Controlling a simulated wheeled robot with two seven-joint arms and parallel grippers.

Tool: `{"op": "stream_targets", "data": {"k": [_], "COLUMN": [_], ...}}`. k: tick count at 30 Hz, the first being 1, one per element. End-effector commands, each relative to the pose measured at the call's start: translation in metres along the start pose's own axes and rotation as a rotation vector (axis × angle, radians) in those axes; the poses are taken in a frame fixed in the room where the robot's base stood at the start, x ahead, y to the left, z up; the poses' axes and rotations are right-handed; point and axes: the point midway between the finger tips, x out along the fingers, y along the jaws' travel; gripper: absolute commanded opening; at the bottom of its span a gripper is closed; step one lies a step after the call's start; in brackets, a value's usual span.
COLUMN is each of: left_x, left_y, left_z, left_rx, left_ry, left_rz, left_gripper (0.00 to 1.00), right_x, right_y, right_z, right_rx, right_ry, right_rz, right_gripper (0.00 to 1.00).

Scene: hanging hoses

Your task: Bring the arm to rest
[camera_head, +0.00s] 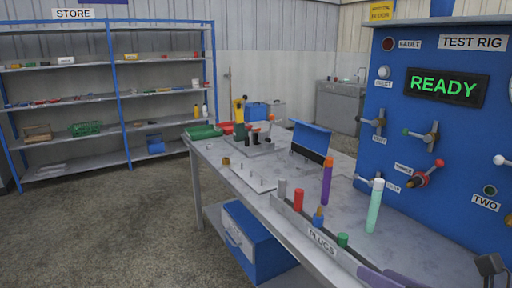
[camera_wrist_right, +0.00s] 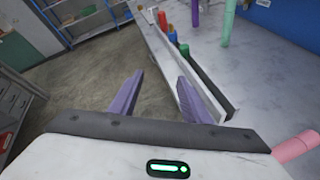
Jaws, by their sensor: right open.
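My right gripper (camera_head: 378,274) shows at the bottom edge of the camera_head view, its purple fingers in front of the plug rack. In the camera_wrist_right view its two fingers (camera_wrist_right: 160,78) are apart with nothing between them, over the floor beside the bench's edge. The rest of this arm is mostly out of the picture. My left gripper is not in view.
The bench (camera_head: 225,158) carries the PLUGS rack (camera_head: 321,240) with several coloured plugs. The blue test rig (camera_head: 440,130) reads READY. A pink cylinder (camera_wrist_right: 294,147) lies near my right wrist. Floor (camera_head: 110,220) at left is clear.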

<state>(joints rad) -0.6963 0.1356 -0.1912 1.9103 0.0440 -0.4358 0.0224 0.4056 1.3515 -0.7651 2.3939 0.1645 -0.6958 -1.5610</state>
Motion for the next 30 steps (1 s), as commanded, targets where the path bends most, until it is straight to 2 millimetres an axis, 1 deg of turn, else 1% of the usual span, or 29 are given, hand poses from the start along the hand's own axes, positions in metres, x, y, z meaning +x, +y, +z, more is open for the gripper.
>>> {"op": "stream_targets", "data": {"k": [1, 3, 5, 8, 11, 12, 14, 15, 16, 17, 18, 19, 20, 21, 24, 27, 30], "left_x": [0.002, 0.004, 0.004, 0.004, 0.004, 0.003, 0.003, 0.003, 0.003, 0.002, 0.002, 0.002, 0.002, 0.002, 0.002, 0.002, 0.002], "left_y": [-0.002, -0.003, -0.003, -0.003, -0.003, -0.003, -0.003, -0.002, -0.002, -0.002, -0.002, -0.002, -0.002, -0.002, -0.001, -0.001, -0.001], "left_z": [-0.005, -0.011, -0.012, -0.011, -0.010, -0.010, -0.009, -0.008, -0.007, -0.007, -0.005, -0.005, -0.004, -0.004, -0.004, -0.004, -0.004], "left_rx": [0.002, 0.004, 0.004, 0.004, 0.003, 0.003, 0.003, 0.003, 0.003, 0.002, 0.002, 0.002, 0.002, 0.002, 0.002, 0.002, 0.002], "left_ry": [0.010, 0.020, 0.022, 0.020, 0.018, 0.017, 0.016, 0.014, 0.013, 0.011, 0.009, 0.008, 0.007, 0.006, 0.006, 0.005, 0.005], "left_rz": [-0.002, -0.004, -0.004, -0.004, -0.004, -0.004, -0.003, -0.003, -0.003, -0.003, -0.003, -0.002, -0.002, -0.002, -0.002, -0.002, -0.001], "left_gripper": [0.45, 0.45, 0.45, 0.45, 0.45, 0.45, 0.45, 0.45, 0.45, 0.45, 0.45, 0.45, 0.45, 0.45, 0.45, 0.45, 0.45], "right_x": [0.006, 0.014, 0.021, 0.034, 0.046, 0.051, 0.057, 0.059, 0.059, 0.059, 0.056, 0.053, 0.050, 0.043, 0.024, 0.007, -0.003], "right_y": [0.004, 0.009, 0.013, 0.019, 0.022, 0.022, 0.019, 0.016, 0.012, 0.008, 0.002, -0.003, -0.007, -0.013, -0.025, -0.032, -0.035], "right_z": [-0.011, -0.024, -0.036, -0.062, -0.098, -0.116, -0.146, -0.168, -0.185, -0.202, -0.227, -0.246, -0.265, -0.290, -0.342, -0.377, -0.395], "right_rx": [0.079, 0.195, 0.308, 0.539, 0.854, 1.010, 1.262, 1.433, 1.559, 1.686, 1.854, 1.977, 2.095, 2.243, 2.532, 2.708, 2.797], "right_ry": [0.013, 0.028, 0.043, 0.072, 0.106, 0.118, 0.133, 0.136, 0.134, 0.128, 0.115, 0.100, 0.080, 0.048, -0.047, -0.131, -0.183], "right_rz": [0.016, 0.034, 0.047, 0.062, 0.059, 0.046, 0.016, -0.015, -0.042, -0.072, -0.118, -0.156, -0.197, -0.251, -0.373, -0.457, -0.504], "right_gripper": [0.43, 0.43, 0.43, 0.43, 0.43, 0.43, 0.43, 0.43, 0.43, 0.43, 0.43, 0.43, 0.43, 0.43, 0.43, 0.43, 0.43]}}
